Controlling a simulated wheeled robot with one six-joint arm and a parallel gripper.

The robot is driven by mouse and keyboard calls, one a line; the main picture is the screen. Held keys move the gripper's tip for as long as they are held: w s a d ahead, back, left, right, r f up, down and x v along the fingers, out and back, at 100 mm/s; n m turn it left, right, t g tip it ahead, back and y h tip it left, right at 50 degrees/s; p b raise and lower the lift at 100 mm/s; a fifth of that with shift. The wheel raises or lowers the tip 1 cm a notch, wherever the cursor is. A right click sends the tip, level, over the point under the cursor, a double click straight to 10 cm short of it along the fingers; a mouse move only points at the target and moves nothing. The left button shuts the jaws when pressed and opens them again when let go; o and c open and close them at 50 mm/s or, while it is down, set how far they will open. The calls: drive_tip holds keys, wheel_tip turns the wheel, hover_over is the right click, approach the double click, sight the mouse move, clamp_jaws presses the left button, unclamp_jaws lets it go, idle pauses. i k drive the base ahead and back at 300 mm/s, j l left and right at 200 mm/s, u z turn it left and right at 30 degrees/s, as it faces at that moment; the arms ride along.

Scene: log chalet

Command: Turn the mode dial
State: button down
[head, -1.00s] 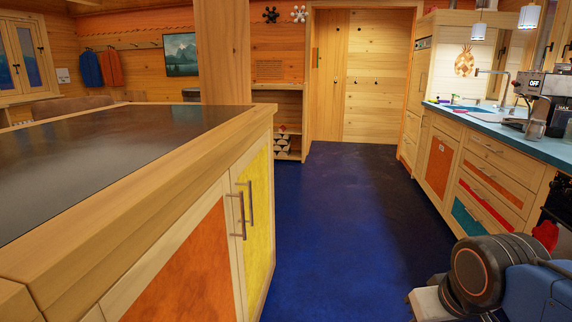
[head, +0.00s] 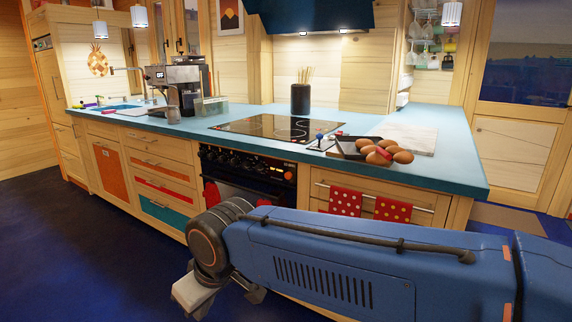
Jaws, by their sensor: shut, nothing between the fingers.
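The espresso machine (head: 178,82) stands on the blue counter at the left, with a small panel reading OFF (head: 159,75) on its front. The oven (head: 245,172) is built in under the hob, with a row of small dark knobs on its front. I cannot tell which control is the mode dial; none is clearly legible as one. My gripper (head: 196,290) shows only in part at the lower left end of my blue arm, low in front of the cabinets. It is shut and empty, apart from the oven and the machine.
The blue counter (head: 455,172) holds a dark tray (head: 352,146) with eggs beside it, a utensil pot (head: 300,98) and a glass box (head: 210,106). Red towels (head: 346,203) hang on the drawer front. Blue floor (head: 70,250) is free at the left.

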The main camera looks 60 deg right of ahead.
sight(245, 164)
drive_tip(key=z, duration=1.2)
